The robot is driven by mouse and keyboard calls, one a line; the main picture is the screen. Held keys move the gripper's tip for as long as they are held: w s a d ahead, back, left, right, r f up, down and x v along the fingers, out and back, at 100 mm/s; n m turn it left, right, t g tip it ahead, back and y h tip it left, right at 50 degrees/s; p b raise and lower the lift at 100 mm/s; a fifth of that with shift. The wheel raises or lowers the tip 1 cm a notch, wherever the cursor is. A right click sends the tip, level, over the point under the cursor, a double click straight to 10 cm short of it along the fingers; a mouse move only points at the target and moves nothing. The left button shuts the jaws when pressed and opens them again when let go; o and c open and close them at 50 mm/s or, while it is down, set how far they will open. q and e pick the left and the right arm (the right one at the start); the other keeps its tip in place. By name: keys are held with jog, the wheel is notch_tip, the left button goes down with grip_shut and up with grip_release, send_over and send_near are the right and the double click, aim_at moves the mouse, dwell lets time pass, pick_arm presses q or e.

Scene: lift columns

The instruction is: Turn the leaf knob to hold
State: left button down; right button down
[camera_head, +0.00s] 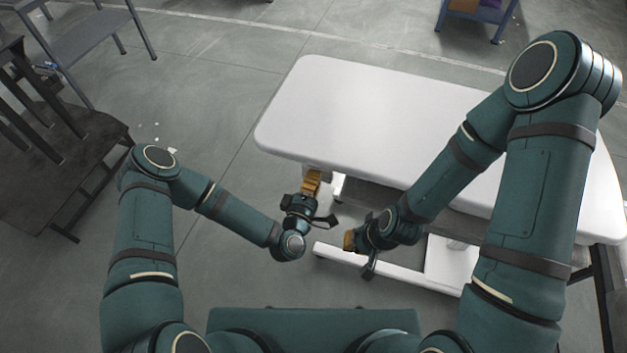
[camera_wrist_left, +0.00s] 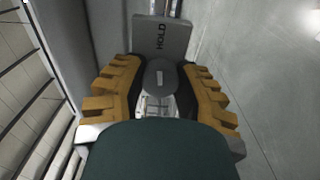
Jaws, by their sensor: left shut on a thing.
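The leaf knob (camera_wrist_left: 158,78) is a small grey rounded piece with a short pale mark, seen in the left wrist view between my orange fingers. Behind it, a grey plate (camera_wrist_left: 173,37) carries the word HOLD, printed sideways. My left gripper (camera_head: 312,180) is shut on the knob, under the near edge of the white table (camera_head: 330,90). The knob itself is hidden in the head view. The pale mark runs roughly up and down in the wrist picture, towards the plate. My right gripper (camera_head: 350,241) is in front of the table, away from the knob; its finger gap is not clear.
The table's pale foot bar (camera_head: 400,269) lies low near my right gripper. A dark wooden table (camera_head: 60,165) with dark legs on it stands at the left. A grey stand (camera_head: 85,35) is at the upper left.

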pick_arm(q)
jog(key=c, duration=0.6)
grip_release()
jog(key=shift+w, duration=0.15)
jog(key=v, duration=1.2)
notch_tip(320, 180, down, 5)
jog(key=m+g+h, duration=0.1)
jog(key=m+g, duration=0.7)
jog(key=m, duration=0.1)
jog(key=s+a+m+g+y, duration=0.1)
jog(key=s+a+g, duration=0.1)
jog(key=s+a+r+m+g+y, duration=0.1)
jog(key=a+g, duration=0.1)
jog(key=g, duration=0.1)
jog(key=s+a+r+m+g, duration=0.1)
jog(key=s+a+g, duration=0.1)
jog(key=shift+s+r+y, duration=0.1)
jog(key=shift+s+y, duration=0.25)
jog(key=shift+y, duration=0.05)
